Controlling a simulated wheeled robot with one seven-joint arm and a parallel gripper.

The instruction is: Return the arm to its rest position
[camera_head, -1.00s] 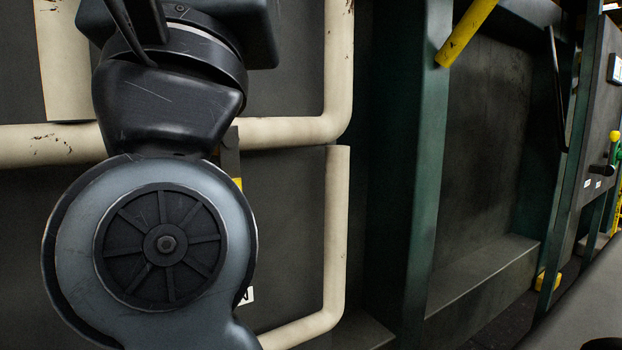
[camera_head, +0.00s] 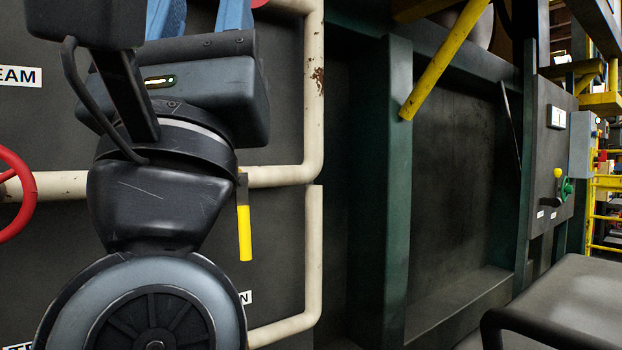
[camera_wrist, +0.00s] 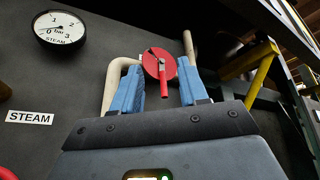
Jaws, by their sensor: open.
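My gripper (camera_wrist: 158,85) is open, with two blue fingers spread apart and nothing held between them. In the head view its fingers show at the top edge, and their tips are cut off. My dark arm rises in front of the panel at the left of that view. In the wrist view, a red disc with a red lever (camera_wrist: 160,66) shows between and beyond the fingers. I cannot tell how far beyond them it is.
Cream pipes (camera_head: 313,90) run up the dark panel close behind my arm. A yellow handle (camera_head: 244,232) hangs beside my arm, and a red handwheel (camera_head: 14,190) is at the left. A green post (camera_head: 397,180) and a yellow bar (camera_head: 445,60) stand right. A steam gauge (camera_wrist: 59,27) is upper left.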

